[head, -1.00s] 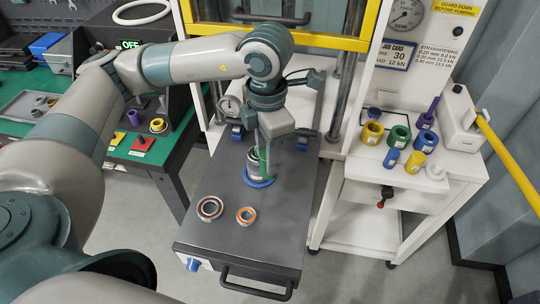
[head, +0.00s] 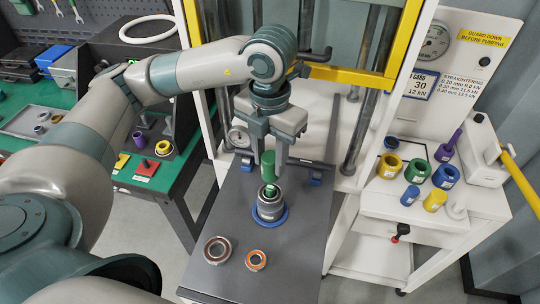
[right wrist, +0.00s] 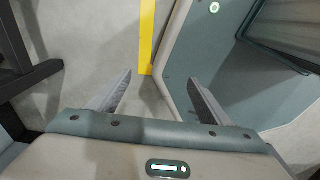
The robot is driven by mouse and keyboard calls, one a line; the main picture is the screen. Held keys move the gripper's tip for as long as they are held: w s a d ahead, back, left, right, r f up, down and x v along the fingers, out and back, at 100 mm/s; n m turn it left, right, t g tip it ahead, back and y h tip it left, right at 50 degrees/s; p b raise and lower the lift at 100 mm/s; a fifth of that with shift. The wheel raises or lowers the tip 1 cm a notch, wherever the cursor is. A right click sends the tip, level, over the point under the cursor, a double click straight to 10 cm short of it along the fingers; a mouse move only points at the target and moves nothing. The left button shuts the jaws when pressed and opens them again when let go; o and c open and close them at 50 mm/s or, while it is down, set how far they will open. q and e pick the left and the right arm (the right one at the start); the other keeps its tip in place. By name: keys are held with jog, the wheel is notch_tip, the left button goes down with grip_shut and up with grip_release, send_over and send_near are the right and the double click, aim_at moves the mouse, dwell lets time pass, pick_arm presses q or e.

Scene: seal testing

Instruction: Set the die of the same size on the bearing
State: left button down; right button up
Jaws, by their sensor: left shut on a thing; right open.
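My left gripper (head: 272,152) points down in the head view and is shut on a green die (head: 269,166). The die is upright, with a thick upper part and a narrower lower end. It is over a silver ring-shaped stack (head: 268,207), where the bearing seems to sit, on a blue round base (head: 270,219). The narrow end is at the stack's mouth; I cannot tell if it touches or is inside. My right gripper (right wrist: 155,92) is open and empty in the right wrist view.
The dark cart top (head: 224,200) is clear left of the stack. A white side stand (head: 375,205) holds several blue, yellow, green and purple dies. The yellow-framed press (head: 345,76) stands behind. A green bench (head: 135,184) is at the left.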

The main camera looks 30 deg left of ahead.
pick_arm(q)
jog(key=shift+a+f, duration=0.1)
jog(key=shift+f, duration=0.25)
jog(key=shift+f+b, duration=0.3)
jog(key=shift+f, duration=1.05)
pick_arm(e)
jog(key=shift+w+a+f, duration=0.55)
jog(key=shift+w+a, duration=0.25)
jog(key=shift+d, duration=0.1)
jog(key=shift+s+d, duration=0.1)
jog(key=shift+d, duration=0.3)
pick_arm(q)
jog(key=shift+b, duration=0.3)
jog(key=shift+f, duration=0.15)
pick_arm(e)
jog(key=shift+f, duration=0.1)
